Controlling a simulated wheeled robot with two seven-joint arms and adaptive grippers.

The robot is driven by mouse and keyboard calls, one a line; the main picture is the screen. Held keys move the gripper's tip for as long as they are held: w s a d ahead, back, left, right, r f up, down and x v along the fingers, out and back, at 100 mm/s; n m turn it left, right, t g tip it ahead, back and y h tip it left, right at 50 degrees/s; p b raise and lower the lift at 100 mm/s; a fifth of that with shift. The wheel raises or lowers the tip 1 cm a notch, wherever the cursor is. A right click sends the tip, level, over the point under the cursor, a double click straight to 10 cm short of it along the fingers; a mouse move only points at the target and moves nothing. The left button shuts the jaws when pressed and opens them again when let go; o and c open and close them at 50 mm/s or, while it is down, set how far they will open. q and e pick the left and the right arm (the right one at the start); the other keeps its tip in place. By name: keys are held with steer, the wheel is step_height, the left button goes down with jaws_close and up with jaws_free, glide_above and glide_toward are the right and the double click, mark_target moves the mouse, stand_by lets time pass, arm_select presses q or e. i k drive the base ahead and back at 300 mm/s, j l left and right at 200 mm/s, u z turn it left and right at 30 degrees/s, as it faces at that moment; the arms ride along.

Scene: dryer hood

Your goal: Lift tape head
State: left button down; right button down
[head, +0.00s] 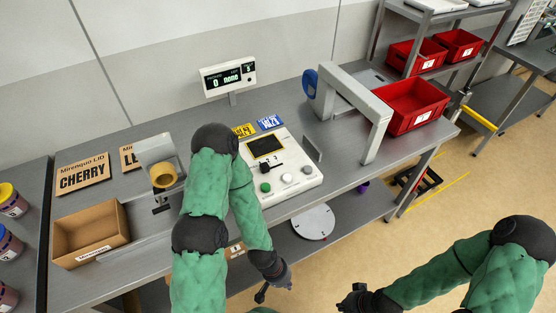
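A grey arch (380,128) stands across the right part of the workbench, with a blue round part (309,83) at its left end. A white holder with a tan tape roll (163,175) stands on the left part of the bench. I cannot tell for certain which of these is the tape head. My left gripper (274,289) hangs in front of the bench edge, with its fingers apart and nothing between them. My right gripper (348,297) is over the floor in front of the bench, also empty with its fingers apart. Both are away from the arch and the tape roll.
A white control panel (278,168) with buttons sits mid-bench, behind my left arm. A cardboard box (92,235) and a CHERRY sign (83,175) are at left. A red bin (410,104) is beyond the arch. A white disc (313,222) lies on the lower shelf.

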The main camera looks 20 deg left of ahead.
mark_target(163, 174)
steer(key=u, duration=1.9)
steer(key=k+l, duration=0.15)
steer(key=k, duration=0.3)
steer(key=i+j, duration=0.15)
steer(key=i, duration=0.3)
